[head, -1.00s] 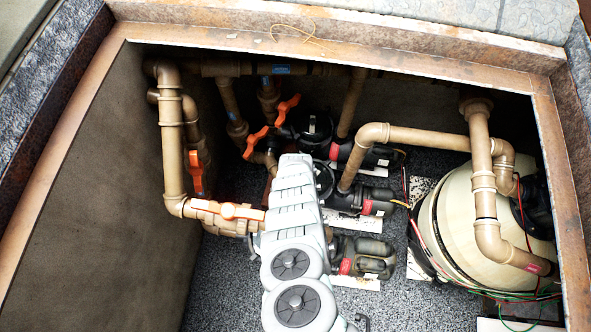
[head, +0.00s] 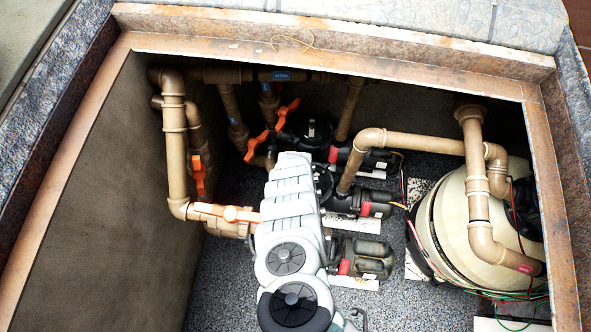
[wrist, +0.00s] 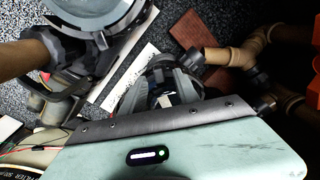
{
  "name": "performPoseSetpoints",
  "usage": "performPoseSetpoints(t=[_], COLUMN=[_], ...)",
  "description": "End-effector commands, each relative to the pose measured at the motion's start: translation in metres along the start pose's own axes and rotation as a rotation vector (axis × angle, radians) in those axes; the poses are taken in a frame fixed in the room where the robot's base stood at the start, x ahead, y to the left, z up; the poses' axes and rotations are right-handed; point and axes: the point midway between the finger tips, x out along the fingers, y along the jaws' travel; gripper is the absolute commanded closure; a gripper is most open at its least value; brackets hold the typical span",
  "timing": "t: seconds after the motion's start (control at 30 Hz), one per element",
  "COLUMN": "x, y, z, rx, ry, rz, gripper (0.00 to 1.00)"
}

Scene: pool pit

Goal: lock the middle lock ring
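Three black pumps stand in a column in the pit. The middle pump (head: 362,203) is in the head view, and its round lid with the lock ring (head: 323,183) is partly covered by my grey arm. My gripper's fingers are hidden under the arm there. In the wrist view, the pale green housing of my wrist fills the bottom. Dark curved parts (wrist: 165,88) show just past its edge, and I cannot tell if they are my fingers or part of a pump. A pale grey round lid and ring with a tab (wrist: 92,22) is at the top left.
The back pump (head: 312,130) and front pump (head: 360,258) stand close by. Brown pipes (head: 425,142) pass right of my arm to a beige tank (head: 450,235). Orange valve handles (head: 230,213) are at the left.

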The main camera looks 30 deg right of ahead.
Motion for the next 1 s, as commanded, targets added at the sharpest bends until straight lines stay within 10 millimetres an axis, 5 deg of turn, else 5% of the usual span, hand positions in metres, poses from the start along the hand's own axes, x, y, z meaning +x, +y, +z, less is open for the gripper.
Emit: performPoseSetpoints(t=[0.1, 0.4, 1.0], x=[-0.026, -0.061, -0.071], y=[-0.001, 0.000, 0.001], z=[0.000, 0.000, 0.001], rx=[0.001, 0.002, 0.000], ry=[0.000, 0.001, -0.001], rz=[-0.001, 0.001, 0.002], gripper=[0.63, 0.63, 0.63])
